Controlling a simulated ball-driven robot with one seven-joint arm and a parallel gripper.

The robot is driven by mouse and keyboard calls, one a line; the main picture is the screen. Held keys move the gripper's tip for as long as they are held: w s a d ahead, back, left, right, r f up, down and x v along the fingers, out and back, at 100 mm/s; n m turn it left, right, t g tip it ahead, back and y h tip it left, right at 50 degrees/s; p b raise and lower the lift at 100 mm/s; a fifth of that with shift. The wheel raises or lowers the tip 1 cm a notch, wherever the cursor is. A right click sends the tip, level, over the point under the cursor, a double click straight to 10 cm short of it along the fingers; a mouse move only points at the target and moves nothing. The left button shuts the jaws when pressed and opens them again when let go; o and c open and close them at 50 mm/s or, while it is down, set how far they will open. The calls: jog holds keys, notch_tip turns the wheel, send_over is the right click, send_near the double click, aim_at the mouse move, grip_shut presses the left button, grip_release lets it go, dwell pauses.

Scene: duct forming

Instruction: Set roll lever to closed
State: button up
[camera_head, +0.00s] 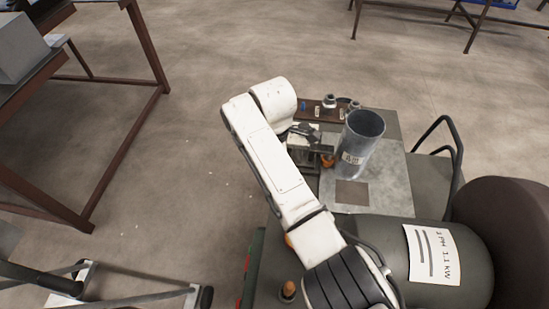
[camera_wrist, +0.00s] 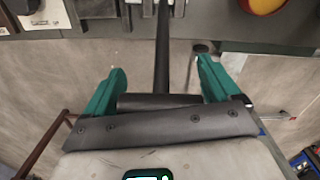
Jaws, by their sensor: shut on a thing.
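In the wrist view, the two teal fingers of my gripper (camera_wrist: 160,68) stand on either side of a dark horizontal grip (camera_wrist: 160,101), closed on its ends. A straight dark rod (camera_wrist: 162,48) runs from the machine at the top of the view down to this grip, forming a T; it looks like the roll lever. In the head view, my white arm reaches over the machine, and the gripper and lever are largely hidden behind it. No mark for the closed setting is readable.
In the head view, an upright metal duct (camera_head: 359,147) stands on the machine's grey plate (camera_head: 385,190). An orange knob (camera_head: 327,160) is left of it. A green motor housing (camera_head: 470,262) labelled 1.1 kW lies in front. A brown-framed table (camera_head: 150,45) stands left; open floor lies between.

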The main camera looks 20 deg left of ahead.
jog(key=shift+s+d+f, duration=0.2)
jog(key=shift+f, duration=0.25)
jog(key=o, duration=1.2)
jog(key=shift+w+r, duration=0.1)
jog(key=shift+r, duration=0.05)
jog(key=shift+r, duration=0.1)
notch_tip(320, 180, up, 10)
jog(key=shift+r+b, duration=0.25)
jog(key=shift+b, duration=0.2)
jog(key=shift+c, duration=0.3)
